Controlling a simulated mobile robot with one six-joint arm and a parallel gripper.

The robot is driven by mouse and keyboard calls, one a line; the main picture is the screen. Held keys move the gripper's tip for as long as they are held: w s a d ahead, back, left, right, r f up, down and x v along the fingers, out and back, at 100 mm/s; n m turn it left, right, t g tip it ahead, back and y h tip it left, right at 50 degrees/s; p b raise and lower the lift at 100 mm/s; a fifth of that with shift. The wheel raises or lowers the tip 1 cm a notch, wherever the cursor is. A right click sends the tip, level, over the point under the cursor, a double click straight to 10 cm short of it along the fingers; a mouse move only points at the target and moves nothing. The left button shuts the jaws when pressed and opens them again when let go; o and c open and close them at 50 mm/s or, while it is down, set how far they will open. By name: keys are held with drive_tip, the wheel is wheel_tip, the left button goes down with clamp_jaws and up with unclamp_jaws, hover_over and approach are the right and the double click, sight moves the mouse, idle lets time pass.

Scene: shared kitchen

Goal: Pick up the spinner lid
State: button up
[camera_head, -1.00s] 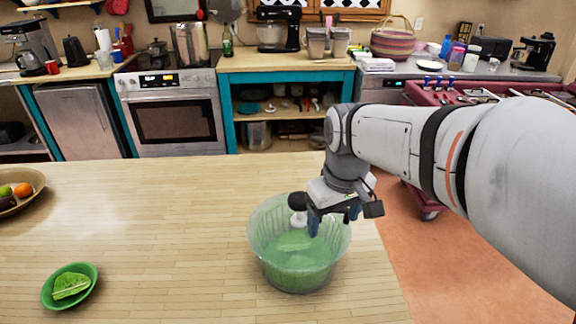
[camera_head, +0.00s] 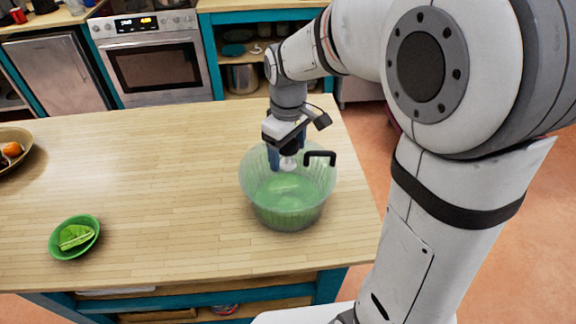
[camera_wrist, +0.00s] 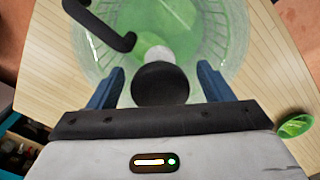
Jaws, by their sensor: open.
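The salad spinner (camera_head: 287,205) is a see-through bowl with a green inside, standing on the wooden counter. Its clear lid has a black bent handle (camera_head: 320,155), which also shows at the upper left of the wrist view (camera_wrist: 108,28). A round black knob (camera_wrist: 160,83) on a white stem stands at the lid's middle. My gripper (camera_head: 288,158) points down over the spinner. It is open, with one blue finger on each side of the knob in the wrist view (camera_wrist: 160,90). Contact with the knob cannot be told.
A green bowl (camera_head: 93,222) with a leafy piece (camera_head: 76,236) stands at the left front of the counter (camera_head: 170,170). A fruit bowl (camera_head: 18,162) is at the far left edge. The counter between them and the spinner is clear. The counter's right edge is close to the spinner.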

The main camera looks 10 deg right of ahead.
drive_tip(key=shift+f, duration=0.3)
drive_tip(key=shift+c, duration=0.3)
drive_tip(key=c, duration=1.4)
